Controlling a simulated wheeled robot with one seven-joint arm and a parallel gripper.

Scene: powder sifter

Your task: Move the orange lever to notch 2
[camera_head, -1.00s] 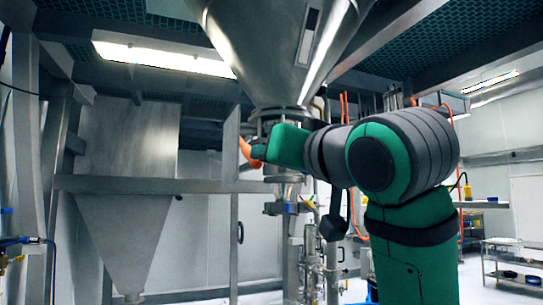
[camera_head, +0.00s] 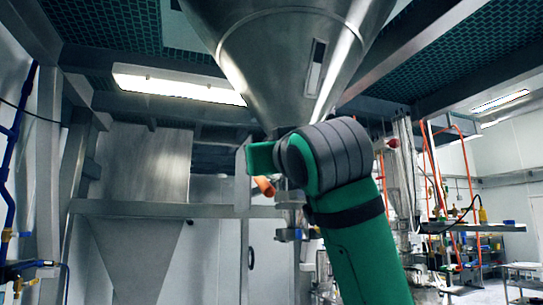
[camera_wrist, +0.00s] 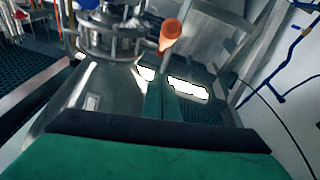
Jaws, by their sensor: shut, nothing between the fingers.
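The orange lever (camera_head: 264,186) shows just below the green end of my arm in the head view, beside the neck under the steel hopper. In the wrist view its rounded orange end (camera_wrist: 170,35) is in clear sight at the upper middle, beside the metal collar. My gripper (camera_wrist: 158,86) has its two green fingers together with nothing between them. The fingertips appear a little short of the lever's end, with a small gap in the picture; I cannot tell the depth. The notches and their numbers cannot be made out. My arm hides the hopper's outlet in the head view.
The large steel hopper (camera_head: 285,55) hangs above my arm. Steel beams (camera_head: 165,209) and a second hopper (camera_head: 140,165) stand at the left. Pipes and orange hoses (camera_head: 432,170) are at the right, with a laden shelf (camera_head: 475,228) beyond.

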